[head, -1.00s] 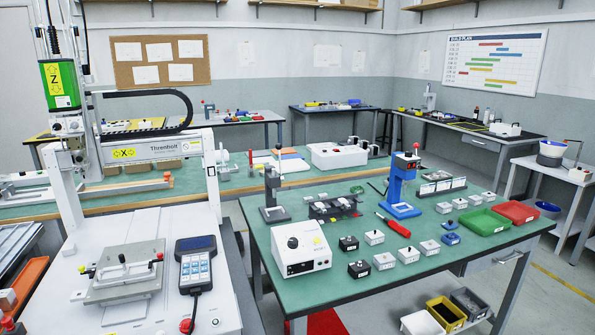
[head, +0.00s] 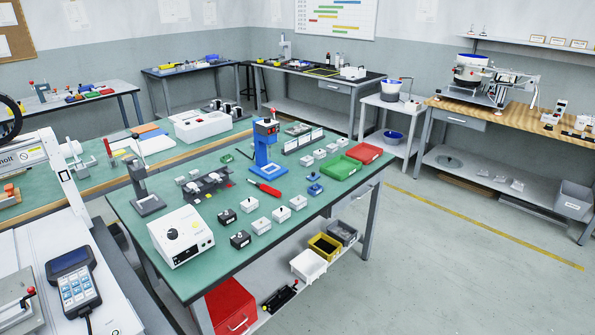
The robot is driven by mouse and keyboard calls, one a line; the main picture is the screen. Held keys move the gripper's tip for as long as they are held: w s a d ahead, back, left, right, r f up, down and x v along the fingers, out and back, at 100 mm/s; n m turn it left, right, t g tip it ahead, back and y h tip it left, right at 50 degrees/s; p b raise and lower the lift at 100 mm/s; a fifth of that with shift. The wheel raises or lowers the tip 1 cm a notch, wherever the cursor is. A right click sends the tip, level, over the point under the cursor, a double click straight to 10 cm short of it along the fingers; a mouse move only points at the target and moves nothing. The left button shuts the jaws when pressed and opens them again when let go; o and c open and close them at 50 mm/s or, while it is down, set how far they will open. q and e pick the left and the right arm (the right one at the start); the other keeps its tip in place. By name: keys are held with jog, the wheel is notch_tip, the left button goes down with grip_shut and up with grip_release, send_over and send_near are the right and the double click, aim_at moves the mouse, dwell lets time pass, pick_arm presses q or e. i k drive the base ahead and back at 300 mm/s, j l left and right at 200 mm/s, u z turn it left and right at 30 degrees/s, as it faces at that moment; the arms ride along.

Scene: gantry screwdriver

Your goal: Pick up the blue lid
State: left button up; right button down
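A small blue piece (head: 315,189), which looks like the blue lid, lies on the green-topped table (head: 225,262) near its right front edge. It is just left of the green tray and right of the white boxes. It is too small to make out its exact shape or whether it sits on a box. Neither of my grippers is in view.
Around it stand white boxes (head: 282,214), dark boxes (head: 240,239), a red-handled screwdriver (head: 264,187), a blue press stand (head: 265,150), a green tray (head: 341,168) and a red tray (head: 365,153). A white control unit (head: 180,238) is at front left. Open floor (head: 440,265) lies to the right.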

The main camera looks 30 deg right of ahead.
aim_at(314, 176)
jog(key=l+u, duration=0.1)
jog(key=u, duration=0.45)
jog(key=l+u, duration=0.35)
jog(key=l, duration=0.3)
jog(key=l+u, duration=0.35)
jog(key=l, duration=0.3)
jog(key=l+u, duration=0.35)
jog(key=l, duration=0.3)
